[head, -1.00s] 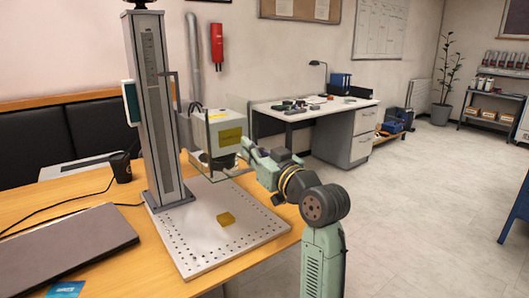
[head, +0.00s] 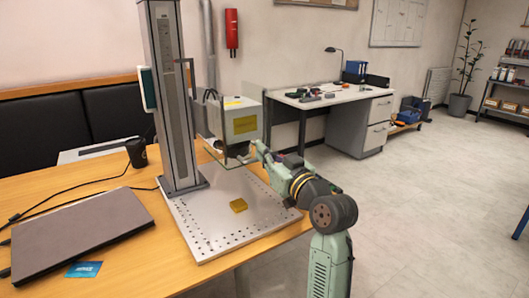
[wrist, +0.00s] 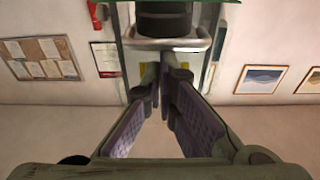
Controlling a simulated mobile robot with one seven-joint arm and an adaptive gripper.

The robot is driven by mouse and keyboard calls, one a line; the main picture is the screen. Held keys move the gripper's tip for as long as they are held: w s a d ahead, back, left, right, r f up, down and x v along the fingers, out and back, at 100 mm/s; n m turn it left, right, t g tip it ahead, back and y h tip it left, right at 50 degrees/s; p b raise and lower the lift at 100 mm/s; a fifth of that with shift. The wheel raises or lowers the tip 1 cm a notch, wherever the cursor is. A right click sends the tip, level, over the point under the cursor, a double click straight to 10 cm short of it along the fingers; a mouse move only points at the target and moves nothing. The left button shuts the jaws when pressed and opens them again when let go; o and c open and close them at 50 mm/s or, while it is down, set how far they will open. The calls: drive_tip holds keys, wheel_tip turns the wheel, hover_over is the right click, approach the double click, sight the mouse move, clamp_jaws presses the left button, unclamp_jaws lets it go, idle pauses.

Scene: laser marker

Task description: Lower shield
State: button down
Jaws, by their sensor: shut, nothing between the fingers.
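The laser marker's grey head (head: 222,118) hangs on a tall column (head: 176,95) above a perforated metal base plate (head: 205,235). The shield, a clear pane with thin greenish edges (head: 226,166), hangs around the underside of the head, well above the plate. My gripper (head: 254,150) is at the right side of the head, near the shield's edge; whether it touches the shield I cannot tell. In the wrist view my gripper (wrist: 165,78) is shut and empty, its fingers pointing up at the head's underside.
A closed laptop (head: 78,235), a blue card (head: 84,269) and a black cup (head: 137,153) are on the wooden table to the left. Open floor lies to the right.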

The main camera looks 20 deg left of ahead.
wheel_tip(320, 180, down, 18)
drive_tip(key=b, duration=1.3)
drive_tip(key=shift+b, duration=0.3)
drive_tip(key=shift+r, duration=0.1)
